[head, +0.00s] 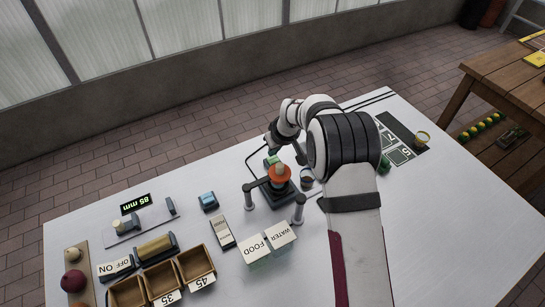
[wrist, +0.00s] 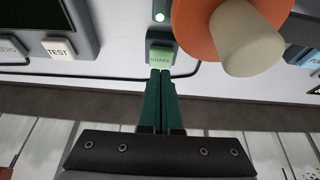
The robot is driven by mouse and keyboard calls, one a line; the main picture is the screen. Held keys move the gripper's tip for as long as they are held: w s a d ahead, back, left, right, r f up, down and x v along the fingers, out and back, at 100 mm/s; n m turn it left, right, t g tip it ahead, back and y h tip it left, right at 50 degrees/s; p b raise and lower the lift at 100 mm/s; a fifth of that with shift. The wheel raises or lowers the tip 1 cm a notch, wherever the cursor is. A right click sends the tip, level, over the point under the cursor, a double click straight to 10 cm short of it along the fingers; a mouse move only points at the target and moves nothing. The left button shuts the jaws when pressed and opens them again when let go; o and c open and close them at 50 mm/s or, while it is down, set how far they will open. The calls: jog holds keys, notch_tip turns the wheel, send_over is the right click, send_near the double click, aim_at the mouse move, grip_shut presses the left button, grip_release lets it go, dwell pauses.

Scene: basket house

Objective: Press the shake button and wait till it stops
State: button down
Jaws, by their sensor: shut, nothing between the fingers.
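The shake button is a green key (wrist: 160,56) on a grey housing, its lettering small. In the head view the green patch (head: 271,160) of this unit shows just beside my arm's end. My gripper (wrist: 160,73) has its two dark green fingers shut together and empty, with the tips at the button's near edge. I cannot tell whether they touch it or whether it is pressed down. An orange disc with a cream knob (wrist: 246,40) is close by on the right.
The orange piece sits on a black base (head: 282,193) between grey posts. A grey unit marked TEST (wrist: 59,48) is left in the wrist view. FOOD (head: 254,248) and WATER (head: 281,235) blocks and wooden bins (head: 195,263) stand nearer on the white table (head: 440,220).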

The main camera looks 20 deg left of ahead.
notch_tip(320, 180, up, 6)
dwell(0.4)
jog(key=s+d+r+m+g+h, duration=0.1)
jog(key=s+d+r+m, duration=0.3)
jog(key=s+d+r, duration=0.3)
jog(key=s+d+r+m+g, duration=0.1)
jog(key=s+d+r+m, duration=0.3)
jog(key=s+d, duration=0.55)
jog(key=s+d+m, duration=0.2)
jog(key=s+m, duration=0.1)
jog(key=s, duration=0.7)
jog(key=s+d+m+g, duration=0.1)
jog(key=s+d+m, duration=0.2)
jog(key=s, duration=0.8)
jog(key=shift+s+d+m, duration=0.3)
